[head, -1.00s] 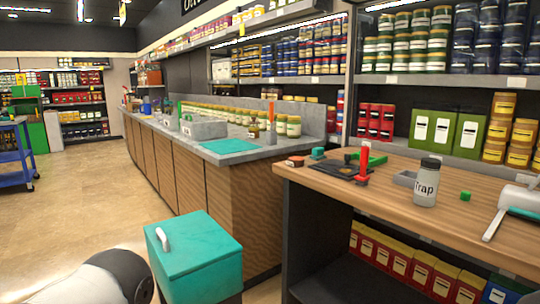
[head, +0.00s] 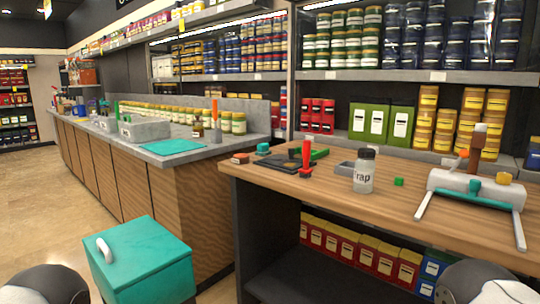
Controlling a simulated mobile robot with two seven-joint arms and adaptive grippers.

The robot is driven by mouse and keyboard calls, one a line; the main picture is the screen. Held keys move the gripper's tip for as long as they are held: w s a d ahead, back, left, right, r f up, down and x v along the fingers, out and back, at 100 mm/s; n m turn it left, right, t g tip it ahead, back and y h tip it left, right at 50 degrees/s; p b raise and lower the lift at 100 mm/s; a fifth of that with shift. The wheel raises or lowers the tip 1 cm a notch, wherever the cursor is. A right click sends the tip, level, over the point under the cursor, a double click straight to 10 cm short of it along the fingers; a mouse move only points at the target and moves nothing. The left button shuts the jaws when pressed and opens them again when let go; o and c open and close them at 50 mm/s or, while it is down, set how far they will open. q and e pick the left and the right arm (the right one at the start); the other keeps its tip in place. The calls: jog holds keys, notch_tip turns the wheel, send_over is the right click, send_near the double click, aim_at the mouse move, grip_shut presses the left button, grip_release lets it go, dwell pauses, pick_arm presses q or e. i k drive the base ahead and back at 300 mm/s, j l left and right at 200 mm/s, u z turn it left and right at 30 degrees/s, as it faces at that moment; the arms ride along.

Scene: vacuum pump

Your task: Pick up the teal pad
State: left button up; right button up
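A flat teal pad (head: 173,147) lies on the near end of the grey counter (head: 216,147), left of the wooden table (head: 340,190). A small teal block (head: 262,149) sits at the table's back left corner, next to a small red-brown block (head: 240,158). I cannot tell from the view alone which teal piece the task names. Rounded white and dark parts of my arms show at the bottom left and bottom right. Neither gripper is in view.
The table holds a black plate (head: 291,162) with a red upright part (head: 306,158), a labelled jar (head: 364,171), a small green cube (head: 399,182) and a white device (head: 470,187) with legs. A teal-lidded bin (head: 140,255) stands on the floor before the counter.

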aim_at(262, 150)
jog(key=i+j+z, duration=0.8)
jog(key=j, duration=0.35)
